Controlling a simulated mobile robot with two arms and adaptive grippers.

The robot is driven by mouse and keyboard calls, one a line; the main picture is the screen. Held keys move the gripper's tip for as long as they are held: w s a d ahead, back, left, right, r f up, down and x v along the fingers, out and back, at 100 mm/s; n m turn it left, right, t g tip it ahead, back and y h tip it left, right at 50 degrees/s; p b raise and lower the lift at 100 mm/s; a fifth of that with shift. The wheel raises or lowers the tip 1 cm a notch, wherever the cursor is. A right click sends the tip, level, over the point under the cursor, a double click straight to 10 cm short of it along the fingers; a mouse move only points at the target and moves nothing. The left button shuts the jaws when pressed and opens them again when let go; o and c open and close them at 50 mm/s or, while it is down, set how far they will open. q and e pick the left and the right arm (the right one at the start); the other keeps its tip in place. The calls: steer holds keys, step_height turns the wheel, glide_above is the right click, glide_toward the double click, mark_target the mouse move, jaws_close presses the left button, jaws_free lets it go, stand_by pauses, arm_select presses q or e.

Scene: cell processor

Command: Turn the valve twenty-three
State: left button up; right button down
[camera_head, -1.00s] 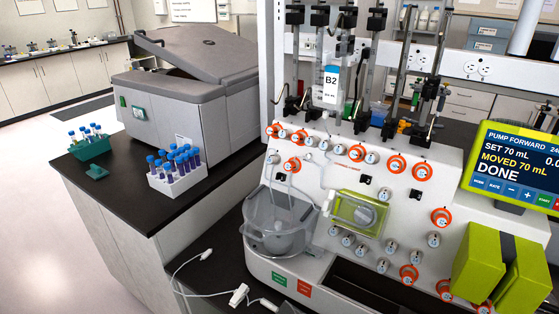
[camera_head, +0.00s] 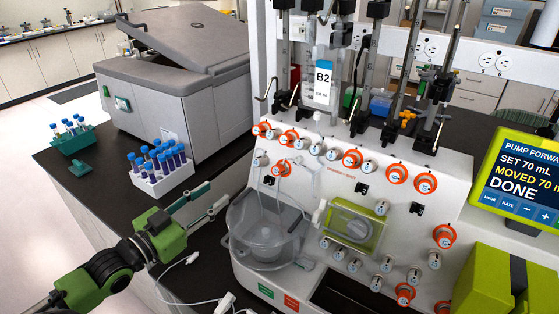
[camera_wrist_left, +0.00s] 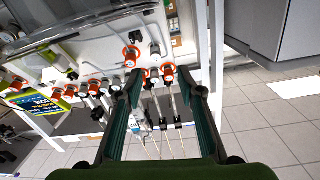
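The machine's sloped white panel (camera_head: 330,180) carries several valves, some with orange rings and some plain grey. Their numbers are too small to read, so I cannot tell which is twenty-three. My left gripper (camera_head: 218,192) is open and empty, left of the panel, between the blue-capped tube rack and the clear bowl. In the left wrist view my left gripper (camera_wrist_left: 159,71) has its two green fingers apart. Orange-ringed valves (camera_wrist_left: 131,52) and a plain one (camera_wrist_left: 155,50) show beyond the tips, with nothing between the fingers. My right gripper is not in view.
The clear bowl (camera_head: 265,235) protrudes at the panel's lower left. The white tube rack (camera_head: 162,180) and a grey centrifuge (camera_head: 180,95) stand left. A lime pump (camera_head: 352,225) sits mid-panel. Vertical rods and bag B2 (camera_head: 322,85) rise above. A screen (camera_head: 520,180) stands right.

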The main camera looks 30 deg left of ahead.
mark_target(255, 164)
arm_select(q)
steer(key=shift+h, duration=0.3)
steer(key=w+d+p, duration=0.1)
steer(key=w, duration=0.3)
steer(key=w+d+r+p, duration=0.1)
steer(key=w, duration=0.4)
steer(key=w+d+p, duration=0.1)
steer(key=w, duration=0.3)
steer(key=shift+w+d+r, duration=0.1)
steer(key=shift+w+r, duration=0.05)
steer(key=shift+w, duration=0.2)
jaws_close()
